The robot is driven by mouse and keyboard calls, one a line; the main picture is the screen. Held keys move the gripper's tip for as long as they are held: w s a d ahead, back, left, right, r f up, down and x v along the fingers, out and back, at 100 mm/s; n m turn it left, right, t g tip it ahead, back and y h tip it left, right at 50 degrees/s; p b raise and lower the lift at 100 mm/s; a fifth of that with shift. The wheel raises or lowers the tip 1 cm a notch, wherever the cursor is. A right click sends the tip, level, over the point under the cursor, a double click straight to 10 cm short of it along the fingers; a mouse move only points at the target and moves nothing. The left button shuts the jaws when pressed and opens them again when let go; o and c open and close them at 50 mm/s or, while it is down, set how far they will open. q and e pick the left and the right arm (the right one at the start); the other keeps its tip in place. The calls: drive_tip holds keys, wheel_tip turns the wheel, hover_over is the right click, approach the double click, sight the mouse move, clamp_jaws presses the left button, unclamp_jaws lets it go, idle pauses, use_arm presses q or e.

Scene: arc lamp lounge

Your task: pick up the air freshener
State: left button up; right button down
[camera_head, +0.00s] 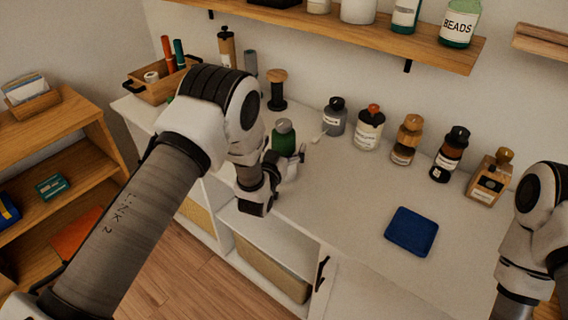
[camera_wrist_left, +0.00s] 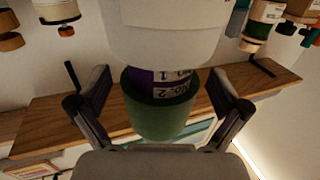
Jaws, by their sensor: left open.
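Gaps show between the fingers and the green part, so the gripper is open. My right arm shows at the right edge, but its gripper is out of view.
Several bottles, including a red-topped one (camera_head: 368,128), stand along the wall to the right. A black spool-like thing (camera_head: 277,90) and a wooden caddy (camera_head: 160,88) are at the left. A blue cloth (camera_head: 410,231) lies on the counter (camera_head: 345,205). A shelf (camera_head: 400,40) hangs above.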

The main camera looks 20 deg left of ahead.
use_arm(q)
drive_tip(key=shift+s+r, duration=0.2)
drive_tip(key=shift+s, duration=0.05)
drive_tip(key=c, duration=0.3)
clamp_jaws()
